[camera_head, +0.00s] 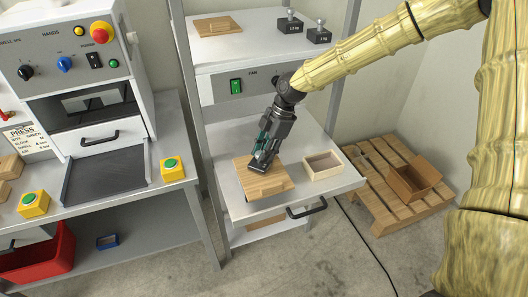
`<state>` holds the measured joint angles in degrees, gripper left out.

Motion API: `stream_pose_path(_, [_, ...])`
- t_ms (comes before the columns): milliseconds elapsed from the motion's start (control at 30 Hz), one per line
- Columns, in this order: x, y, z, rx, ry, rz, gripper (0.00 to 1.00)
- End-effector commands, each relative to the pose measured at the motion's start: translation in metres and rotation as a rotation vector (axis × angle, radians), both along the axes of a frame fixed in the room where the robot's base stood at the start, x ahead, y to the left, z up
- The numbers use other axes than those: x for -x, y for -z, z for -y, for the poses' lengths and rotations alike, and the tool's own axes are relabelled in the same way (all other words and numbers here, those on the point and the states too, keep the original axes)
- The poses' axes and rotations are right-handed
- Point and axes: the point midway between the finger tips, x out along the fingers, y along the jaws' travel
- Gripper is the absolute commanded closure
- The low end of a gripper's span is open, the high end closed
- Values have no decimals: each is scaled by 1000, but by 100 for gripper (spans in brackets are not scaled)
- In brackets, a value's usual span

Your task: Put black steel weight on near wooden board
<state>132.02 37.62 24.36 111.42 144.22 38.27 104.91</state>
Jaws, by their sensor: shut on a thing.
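The near wooden board (271,181) lies on the lower white shelf of the grey rack, close to its front edge. My gripper (262,159) points down over the middle of this board. It is shut on a small dark block that looks like a black steel weight (257,168), largely hidden by the fingers. The block is at or just above the board's top face; I cannot tell whether they touch. Two more black weights with metal knobs stand on the upper shelf, one (290,24) left of the other (319,34).
Another wooden board (217,26) lies on the upper shelf. An open wooden box (323,164) stands right of the near board. A brown carton (412,181) sits on a pallet (372,184) at the right. A white press machine (75,75) stands on the left bench.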

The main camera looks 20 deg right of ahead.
Motion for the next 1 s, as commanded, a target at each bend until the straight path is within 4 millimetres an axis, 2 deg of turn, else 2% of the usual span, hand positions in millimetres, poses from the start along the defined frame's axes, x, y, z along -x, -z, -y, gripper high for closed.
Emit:
stream_pose_path(133, [0, 8, 0, 0, -1, 1, 100])
stream_pose_path(433, [0, 9, 0, 0, 0, 2, 100])
stream_pose_path(467, [0, 10, 0, 0, -1, 1, 70])
stream_pose_path(567, [0, 10, 0, 0, -1, 1, 53])
stream_pose_path(1000, [-1, 3, 2, -2, 1, 4, 53])
